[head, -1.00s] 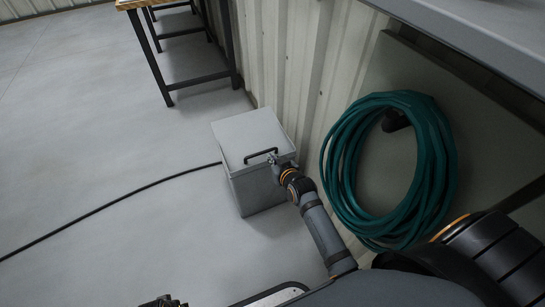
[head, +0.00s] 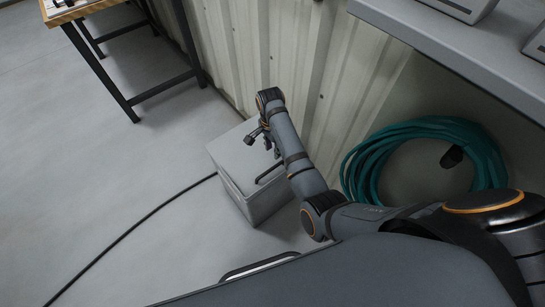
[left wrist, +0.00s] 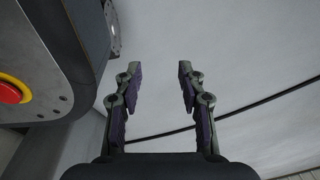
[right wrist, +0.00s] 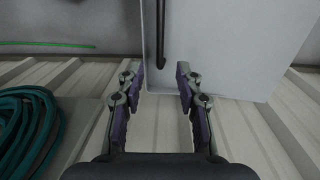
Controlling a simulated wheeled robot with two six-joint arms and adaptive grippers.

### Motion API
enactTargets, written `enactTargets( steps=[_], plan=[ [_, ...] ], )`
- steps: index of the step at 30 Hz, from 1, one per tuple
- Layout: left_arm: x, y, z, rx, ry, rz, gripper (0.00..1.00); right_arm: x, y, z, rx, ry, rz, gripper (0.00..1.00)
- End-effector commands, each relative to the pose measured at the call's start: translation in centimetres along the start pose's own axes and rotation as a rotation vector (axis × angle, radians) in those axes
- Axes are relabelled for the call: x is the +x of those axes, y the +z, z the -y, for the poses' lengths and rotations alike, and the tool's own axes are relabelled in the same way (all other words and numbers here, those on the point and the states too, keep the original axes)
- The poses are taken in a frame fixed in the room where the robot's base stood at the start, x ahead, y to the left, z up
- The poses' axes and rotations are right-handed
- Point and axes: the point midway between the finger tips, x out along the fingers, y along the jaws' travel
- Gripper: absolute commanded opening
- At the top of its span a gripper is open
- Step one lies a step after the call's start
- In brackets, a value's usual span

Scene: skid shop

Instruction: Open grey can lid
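The grey can (head: 250,200) is a box-shaped bin on the floor against the corrugated wall. Its flat lid (head: 228,148) lies on top, with a black bar handle (head: 266,173) partly hidden by my right arm. My right gripper (head: 262,143) is above the lid, apart from the handle. In the right wrist view my right gripper (right wrist: 160,78) is open and empty; the handle (right wrist: 161,35) and pale lid (right wrist: 235,50) show beyond its fingertips. My left gripper (left wrist: 160,80) is open and empty above the floor, outside the head view.
A coiled teal hose (head: 385,150) hangs on the wall at the right, below a grey shelf (head: 450,60). A wood-topped table (head: 75,12) with dark legs stands at the upper left. A black cable (head: 130,235) crosses the clear floor to the can.

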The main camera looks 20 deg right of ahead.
Motion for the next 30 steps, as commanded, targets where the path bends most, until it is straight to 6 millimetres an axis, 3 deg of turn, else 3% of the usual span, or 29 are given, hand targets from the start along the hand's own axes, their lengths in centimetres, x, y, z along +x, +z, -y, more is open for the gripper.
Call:
enactTargets(
  steps=[15,27,30],
  plan=[
    [0.4,-4.5,-0.1,-0.001,0.0,-0.019,0.4,9.4,0.0,0.0,-0.004,-0.001,0.001,0.36],
    [0.0,-5.3,-0.1,-0.001,0.0,-0.02,0.4,10.4,0.0,0.0,-0.004,-0.003,0.0,0.36],
    [0.0,-5.3,-0.1,-0.001,0.0,-0.02,0.4,10.4,0.0,0.0,-0.004,-0.003,0.0,0.25]
  ],
)
